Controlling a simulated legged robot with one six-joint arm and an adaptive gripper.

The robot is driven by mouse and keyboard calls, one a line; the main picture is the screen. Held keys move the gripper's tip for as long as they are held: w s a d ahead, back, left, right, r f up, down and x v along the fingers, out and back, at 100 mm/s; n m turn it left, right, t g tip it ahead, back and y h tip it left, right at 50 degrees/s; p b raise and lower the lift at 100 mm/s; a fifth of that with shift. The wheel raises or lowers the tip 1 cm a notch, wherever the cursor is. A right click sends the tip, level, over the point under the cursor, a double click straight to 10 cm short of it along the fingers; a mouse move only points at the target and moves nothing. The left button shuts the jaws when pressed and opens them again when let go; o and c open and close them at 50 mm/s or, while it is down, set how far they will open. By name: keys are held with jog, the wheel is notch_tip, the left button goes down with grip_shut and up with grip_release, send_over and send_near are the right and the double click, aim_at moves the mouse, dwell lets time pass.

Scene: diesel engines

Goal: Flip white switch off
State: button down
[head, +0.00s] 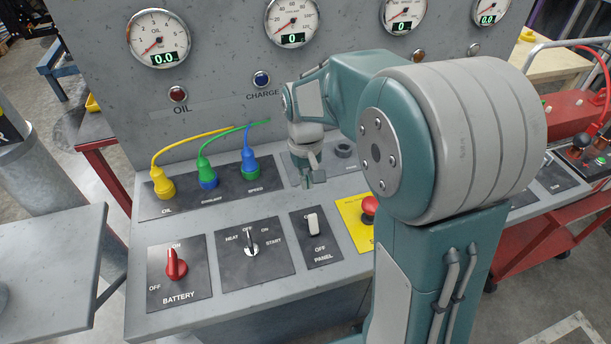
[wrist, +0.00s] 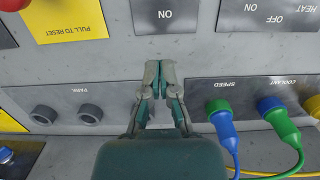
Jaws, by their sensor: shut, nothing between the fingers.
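The white switch (head: 313,222) sits on a small dark plate (head: 322,256) marked OFF and PANEL, on the sloping console in the head view. I cannot tell which way it is thrown. In the wrist view, a dark plate (wrist: 166,16) with an upside-down ON shows at the top edge, but no switch is visible there. My gripper (head: 306,182) is shut and empty, above the console behind the switch and apart from it. In the wrist view, my gripper's fingertips (wrist: 159,66) are together, pointing toward the ON plate.
A red key switch (head: 176,264) and a heat/start selector (head: 251,243) stand left of the white switch. A red button (head: 370,205) on a yellow plate is at its right, partly behind my arm. Yellow, green and blue cable plugs (head: 208,175) rise at the back left.

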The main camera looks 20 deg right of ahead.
aim_at(305, 211)
jog(key=f, duration=0.3)
jog(key=a+f, duration=0.1)
jog(key=f, duration=0.1)
jog(key=shift+s+f, duration=0.3)
jog(key=shift+f, duration=0.05)
jog(key=shift+s+r, duration=0.1)
jog(key=shift+s, duration=0.2)
jog(key=shift+s+d+r, duration=0.15)
jog(key=shift+s+r, duration=0.25)
jog(key=shift+s, duration=0.4)
jog(key=shift+s+d+r, duration=0.1)
jog(key=shift+s+r, duration=0.25)
jog(key=shift+s, duration=0.4)
jog(key=shift+a, duration=0.15)
jog(key=shift+w, duration=0.15)
